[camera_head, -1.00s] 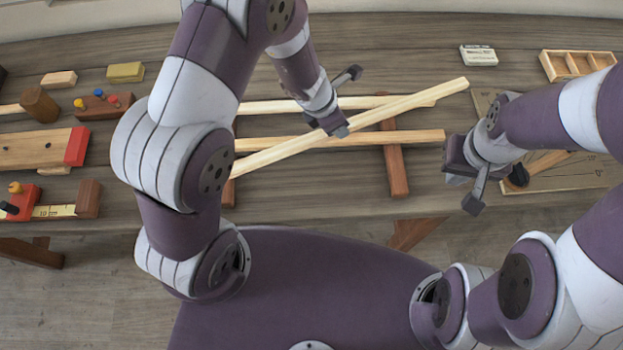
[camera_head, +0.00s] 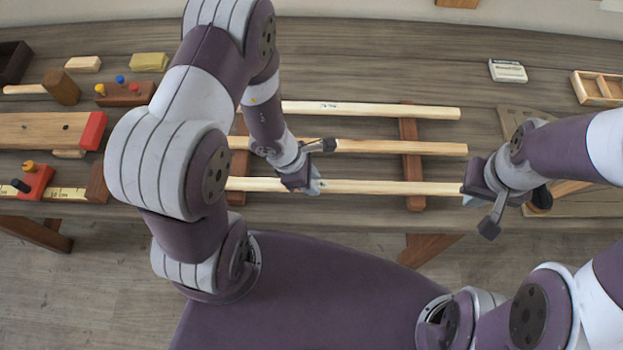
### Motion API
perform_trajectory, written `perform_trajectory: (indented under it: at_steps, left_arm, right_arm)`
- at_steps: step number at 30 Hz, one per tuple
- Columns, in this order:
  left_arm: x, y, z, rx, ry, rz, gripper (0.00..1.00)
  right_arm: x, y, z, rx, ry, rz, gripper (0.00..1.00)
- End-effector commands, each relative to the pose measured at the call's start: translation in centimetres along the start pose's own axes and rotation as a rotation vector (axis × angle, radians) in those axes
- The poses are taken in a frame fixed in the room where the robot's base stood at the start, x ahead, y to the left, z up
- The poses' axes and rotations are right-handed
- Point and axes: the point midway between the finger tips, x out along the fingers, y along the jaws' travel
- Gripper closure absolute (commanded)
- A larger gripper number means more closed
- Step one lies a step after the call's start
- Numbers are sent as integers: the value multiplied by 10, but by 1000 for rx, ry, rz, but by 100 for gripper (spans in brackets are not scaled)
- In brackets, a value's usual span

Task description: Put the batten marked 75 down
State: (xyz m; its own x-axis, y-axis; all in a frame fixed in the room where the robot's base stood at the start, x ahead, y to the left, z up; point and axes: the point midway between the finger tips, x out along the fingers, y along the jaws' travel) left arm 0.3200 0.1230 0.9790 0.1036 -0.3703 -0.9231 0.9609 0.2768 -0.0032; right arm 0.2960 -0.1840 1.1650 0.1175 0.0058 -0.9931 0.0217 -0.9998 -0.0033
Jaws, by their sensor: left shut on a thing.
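Three pale battens lie roughly parallel: a back one (camera_head: 400,111), a middle one (camera_head: 400,147) and a front one (camera_head: 375,187). The back one has small dark marks that I cannot read; I see no number on the front one. My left gripper (camera_head: 315,186) is shut on the front batten near its middle. That batten is level across two red-brown bearers (camera_head: 411,166), on or just above them; I cannot tell which. My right gripper (camera_head: 469,200) is beside its right end; its fingertips are mostly hidden, and I cannot tell whether they touch it.
Left on the bench are a plank with a red end (camera_head: 45,130), a red block tool (camera_head: 36,182) and small blocks. At right are a divided wooden tray (camera_head: 600,88), a small white box (camera_head: 507,71) and a marked board (camera_head: 575,204). The back middle is clear.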

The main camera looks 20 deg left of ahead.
Motion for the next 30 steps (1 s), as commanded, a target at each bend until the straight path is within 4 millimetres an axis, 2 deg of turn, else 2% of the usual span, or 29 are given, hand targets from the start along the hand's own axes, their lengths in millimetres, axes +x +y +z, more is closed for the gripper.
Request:
perform_trajectory:
  at_steps: [10, 11, 12, 13, 23, 26, 30]
  left_arm:
    - [5, 0, -2, 1, 0, 1, 100]
    - [3, 0, -1, 1, 0, 1, 61]
    - [3, 0, -1, 1, 0, 1, 48]
    - [3, 0, -1, 1, 0, 0, 45]
    - [-3, 1, 1, 1, 0, 1, 45]
    - [-17, 2, 1, 2, -1, 5, 45]
    - [-54, 1, 1, 0, 0, 5, 45]
  right_arm:
    - [4, 0, 0, 0, 0, 0, 100]
    - [3, 0, 0, 0, 0, 0, 100]
    - [2, 0, 0, 0, 0, 0, 100]
    - [2, 0, 0, 0, 0, 0, 100]
    - [-2, 0, 0, 0, 0, 0, 100]
    - [-3, 0, 0, 0, 0, 0, 100]
    - [-10, 0, -1, 0, 0, 0, 100]
